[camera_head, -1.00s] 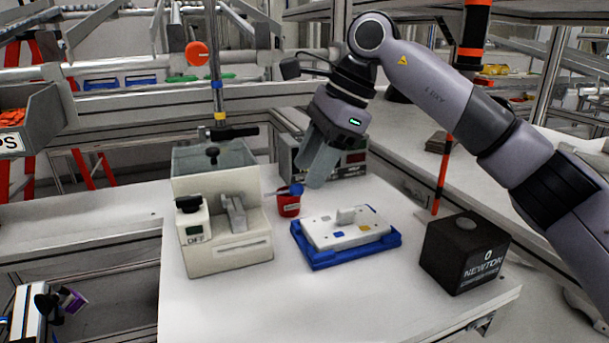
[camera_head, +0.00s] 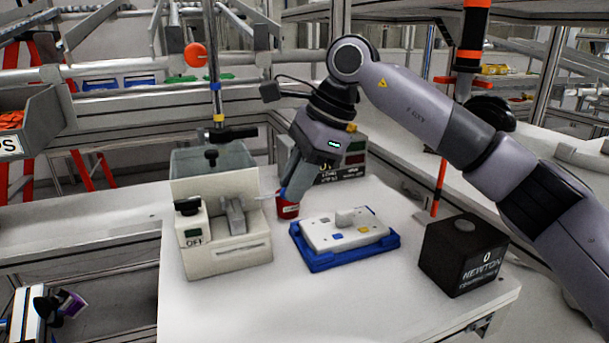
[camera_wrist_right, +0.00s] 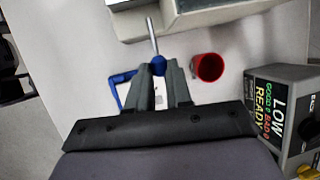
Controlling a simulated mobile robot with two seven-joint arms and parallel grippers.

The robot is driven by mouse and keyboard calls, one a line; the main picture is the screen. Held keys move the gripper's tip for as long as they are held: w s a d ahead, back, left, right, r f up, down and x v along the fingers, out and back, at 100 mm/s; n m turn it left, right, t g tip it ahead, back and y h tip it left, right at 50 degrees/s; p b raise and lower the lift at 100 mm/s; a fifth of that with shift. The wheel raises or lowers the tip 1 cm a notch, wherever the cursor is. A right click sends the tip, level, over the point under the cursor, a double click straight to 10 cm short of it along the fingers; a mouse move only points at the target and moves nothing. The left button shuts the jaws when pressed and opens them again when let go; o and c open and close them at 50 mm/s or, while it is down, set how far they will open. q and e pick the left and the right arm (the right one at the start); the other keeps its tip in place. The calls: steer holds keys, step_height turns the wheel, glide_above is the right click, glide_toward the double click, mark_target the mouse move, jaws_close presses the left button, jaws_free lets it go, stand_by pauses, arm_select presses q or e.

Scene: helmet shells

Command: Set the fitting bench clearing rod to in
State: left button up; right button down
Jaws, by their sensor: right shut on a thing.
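The fitting bench (camera_head: 228,255) is a beige machine on the white table, with an OFF panel at its left. The clearing rod (camera_wrist_right: 152,36) is a thin metal rod between the bench's side and a blue knob (camera_wrist_right: 158,67); a length of bare metal shows. My right gripper (camera_wrist_right: 160,72) is shut on the rod at its knob, to the right of the bench in the head view, where the fingers (camera_head: 287,193) largely hide the knob. My left gripper is not in view.
A red cup (camera_head: 287,212) stands close beside my right fingers; it also shows in the wrist view (camera_wrist_right: 207,67). A blue tray (camera_head: 352,262) with a white plate, a black NEWTON box (camera_head: 464,255) and a grey display unit (camera_head: 350,170) stand nearby. The table front is clear.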

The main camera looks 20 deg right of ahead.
steer(key=shift+a, duration=0.95)
steer(key=c, duration=1)
jaws_free()
steer(key=shift+a, duration=0.1)
steer(key=shift+c, duration=0.2)
steer(key=v, duration=0.7)
